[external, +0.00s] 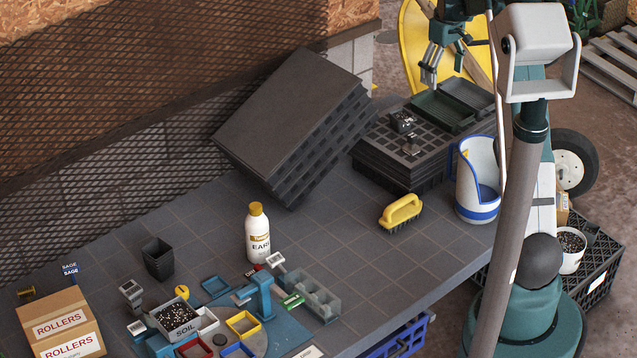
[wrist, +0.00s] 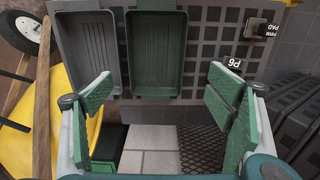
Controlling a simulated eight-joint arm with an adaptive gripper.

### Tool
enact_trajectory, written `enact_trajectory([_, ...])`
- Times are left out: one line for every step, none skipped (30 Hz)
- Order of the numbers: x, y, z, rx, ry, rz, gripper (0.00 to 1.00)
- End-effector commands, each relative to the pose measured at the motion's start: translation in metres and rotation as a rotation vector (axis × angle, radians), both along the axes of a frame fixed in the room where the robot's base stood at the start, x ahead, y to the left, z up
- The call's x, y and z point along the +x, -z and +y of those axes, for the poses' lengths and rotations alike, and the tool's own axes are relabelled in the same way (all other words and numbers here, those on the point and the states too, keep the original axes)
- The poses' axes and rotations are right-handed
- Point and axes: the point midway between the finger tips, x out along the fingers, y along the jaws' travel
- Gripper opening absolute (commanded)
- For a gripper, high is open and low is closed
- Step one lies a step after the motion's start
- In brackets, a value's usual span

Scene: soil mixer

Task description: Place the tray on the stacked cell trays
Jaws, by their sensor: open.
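A stack of black cell trays (external: 383,162) stands at the back right of the table; its gridded top also shows in the wrist view (wrist: 205,70). A dark green tray (external: 441,111) and a grey tray (external: 468,95) lie side by side on top of it, toward its far right end. In the wrist view the green tray (wrist: 155,50) is right of the grey tray (wrist: 88,50). My gripper (external: 440,70) is above the stack's far edge, open and empty. Its green-padded fingers (wrist: 160,85) are spread wide, with nothing between them.
Two small dark blocks with labels (external: 404,122) sit on the stack's near part. A second stack of black trays (external: 285,115) leans against the wall. A white and blue holder (external: 478,180) and a yellow brush (external: 401,211) stand close by.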

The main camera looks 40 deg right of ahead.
Motion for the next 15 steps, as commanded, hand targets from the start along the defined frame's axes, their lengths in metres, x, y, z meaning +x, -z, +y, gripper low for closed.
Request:
enact_trajectory([0.000,-0.005,0.006,-0.002,-0.001,-0.003,0.81])
enact_trajectory([0.000,-0.009,0.010,-0.004,-0.001,-0.005,0.81])
enact_trajectory([0.000,-0.014,0.016,-0.006,-0.001,-0.009,0.81])
enact_trajectory([0.000,-0.018,0.021,-0.008,-0.001,-0.012,0.81])
enact_trajectory([0.001,-0.023,0.026,-0.011,-0.001,-0.016,0.81])
enact_trajectory([0.001,-0.029,0.034,-0.015,-0.002,-0.021,0.81])
enact_trajectory([0.001,-0.035,0.040,-0.018,-0.003,-0.026,0.81])
enact_trajectory([0.001,-0.040,0.046,-0.020,-0.003,-0.030,0.81])
enact_trajectory([0.000,-0.047,0.056,-0.024,-0.002,-0.036,0.81])
enact_trajectory([0.000,-0.052,0.063,-0.027,-0.002,-0.040,0.81])
enact_trajectory([-0.001,-0.058,0.070,-0.030,-0.002,-0.046,0.81])
enact_trajectory([-0.002,-0.065,0.079,-0.034,-0.003,-0.053,0.81])
enact_trajectory([-0.003,-0.071,0.086,-0.037,-0.003,-0.058,0.81])
enact_trajectory([-0.004,-0.076,0.093,-0.039,-0.002,-0.063,0.81])
enact_trajectory([-0.005,-0.083,0.103,-0.042,-0.002,-0.069,0.81])
